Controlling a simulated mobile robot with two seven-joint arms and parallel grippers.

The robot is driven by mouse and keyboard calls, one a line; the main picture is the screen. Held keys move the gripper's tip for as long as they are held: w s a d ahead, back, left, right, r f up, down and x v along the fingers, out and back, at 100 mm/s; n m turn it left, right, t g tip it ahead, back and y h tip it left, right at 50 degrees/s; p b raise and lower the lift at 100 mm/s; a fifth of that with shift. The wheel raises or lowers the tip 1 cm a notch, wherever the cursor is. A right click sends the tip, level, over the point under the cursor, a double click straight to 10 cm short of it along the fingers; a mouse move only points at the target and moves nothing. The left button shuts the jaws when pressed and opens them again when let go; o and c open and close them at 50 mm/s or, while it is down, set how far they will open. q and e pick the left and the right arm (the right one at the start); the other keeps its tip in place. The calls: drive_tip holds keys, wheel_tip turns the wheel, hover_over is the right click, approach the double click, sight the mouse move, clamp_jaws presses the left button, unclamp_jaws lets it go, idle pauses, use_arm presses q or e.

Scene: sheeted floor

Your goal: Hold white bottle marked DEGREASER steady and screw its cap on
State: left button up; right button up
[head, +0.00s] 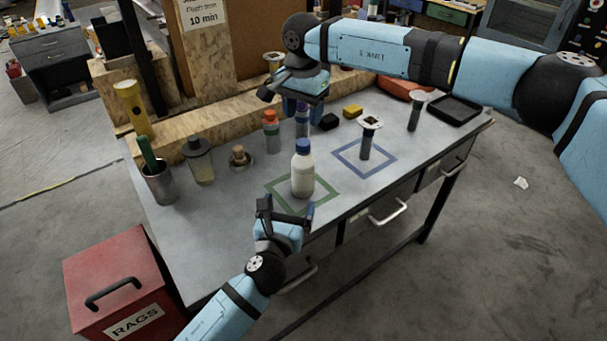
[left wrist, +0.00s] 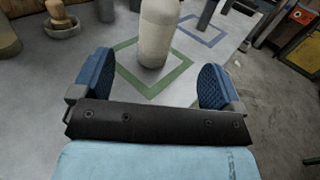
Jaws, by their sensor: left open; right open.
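A white bottle (head: 302,176) stands upright inside a green square outline on the grey workbench. A blue cap (head: 303,146) sits on top of its neck; how tightly it sits I cannot tell. No DEGREASER lettering is readable. My left gripper (head: 287,208) is open and empty, just in front of the bottle at the bench's front edge. In the left wrist view the bottle (left wrist: 157,35) stands beyond the open fingers, its top cut off. My right gripper (head: 290,102) is open, above and behind the bottle, with its fingers partly hidden.
Behind the bottle stand an orange-capped bottle (head: 271,132) and a purple one (head: 302,122). A cup (head: 158,182), a yellow torch (head: 134,109) and a red RAGS box (head: 118,275) are left.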

sight(300, 173)
use_arm(q)
drive_tip(key=x, duration=1.4)
drive_tip(key=shift+s+d+f, duration=0.1)
use_arm(e)
drive_tip(key=shift+w, duration=0.1)
use_arm(q)
drive_tip(key=c, duration=1.6)
clamp_jaws()
use_arm(e)
drive_tip(key=shift+f, duration=0.1)
drive_tip(key=n, duration=0.2)
drive_tip(key=shift+a+n, duration=0.15)
drive_tip(key=shift+n, duration=1.05)
